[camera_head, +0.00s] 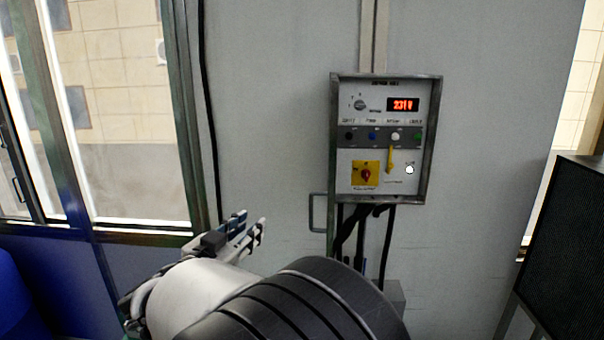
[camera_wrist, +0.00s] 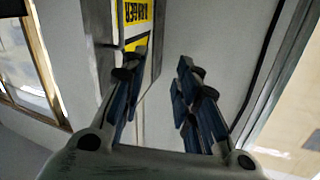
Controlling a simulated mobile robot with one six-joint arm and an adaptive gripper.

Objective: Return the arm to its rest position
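My gripper (camera_head: 250,230) shows in the head view in front of the wall, left of and below the control panel. In the wrist view my gripper (camera_wrist: 160,85) has its two blue-padded fingers apart, with nothing between them. My arm fills the lower middle of the head view and hides part of the wall behind it. The control panel (camera_head: 434,150) is a grey wall box with a red display, a row of buttons, a yellow lever and a red knob on a yellow plate. My gripper appears apart from it.
A window (camera_head: 125,100) is at the left and a dark screen-like box (camera_head: 570,250) at the right. Black cables (camera_head: 388,245) hang below the panel, beside a metal handle (camera_head: 312,212). A yellow label (camera_wrist: 137,15) shows in the wrist view. The wall around the panel is mostly bare.

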